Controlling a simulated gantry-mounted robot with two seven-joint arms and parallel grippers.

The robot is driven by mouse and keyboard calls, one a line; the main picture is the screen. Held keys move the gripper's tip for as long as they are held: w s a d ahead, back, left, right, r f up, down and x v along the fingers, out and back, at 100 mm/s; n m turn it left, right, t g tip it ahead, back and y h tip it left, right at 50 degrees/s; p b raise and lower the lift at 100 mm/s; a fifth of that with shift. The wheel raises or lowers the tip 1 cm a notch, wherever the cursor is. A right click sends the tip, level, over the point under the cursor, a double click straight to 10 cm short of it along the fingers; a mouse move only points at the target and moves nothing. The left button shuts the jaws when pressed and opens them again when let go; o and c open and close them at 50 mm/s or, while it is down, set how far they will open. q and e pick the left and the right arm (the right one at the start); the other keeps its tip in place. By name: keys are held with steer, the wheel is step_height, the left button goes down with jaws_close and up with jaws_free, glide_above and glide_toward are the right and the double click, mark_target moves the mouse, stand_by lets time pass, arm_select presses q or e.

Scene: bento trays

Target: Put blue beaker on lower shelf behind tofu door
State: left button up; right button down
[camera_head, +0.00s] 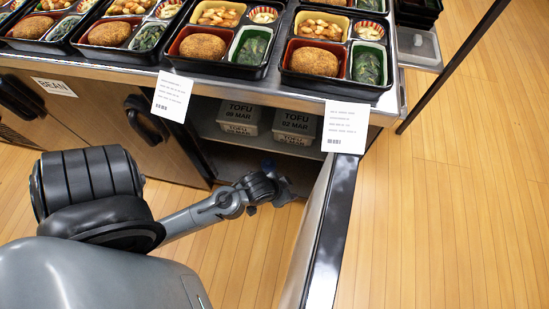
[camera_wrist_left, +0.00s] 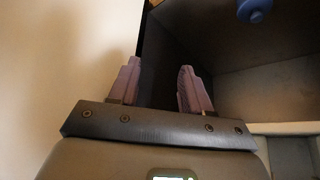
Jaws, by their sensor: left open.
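The cabinet under the counter is open, and its door (camera_head: 322,235) stands swung out at the right of the opening. White tubs marked TOFU (camera_head: 239,112) sit on the upper shelf inside. My left gripper (camera_head: 282,191) reaches into the opening below that shelf. In the left wrist view its fingers (camera_wrist_left: 160,72) are apart with nothing between them. The blue beaker (camera_wrist_left: 254,10) shows at the top right of that view, ahead of and apart from the fingers, partly cut off by the frame. In the head view only a small bluish patch shows by my wrist. My right gripper is not in view.
Bento trays (camera_head: 205,65) line the counter top, with paper tags (camera_head: 172,97) hanging from its front edge. A closed cabinet door with a BEAN label (camera_head: 54,87) is at the left. The wooden floor at the right is clear.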

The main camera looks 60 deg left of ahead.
arm_select(q)
steer(key=s+d+r+m+g, duration=0.1)
steer(key=s+d+r+g, duration=0.1)
steer(key=s+r, duration=0.4)
steer(key=shift+s+d+r+m+g, duration=0.25)
steer(key=shift+d+r+m+g, duration=0.05)
steer(key=shift+d, duration=0.2)
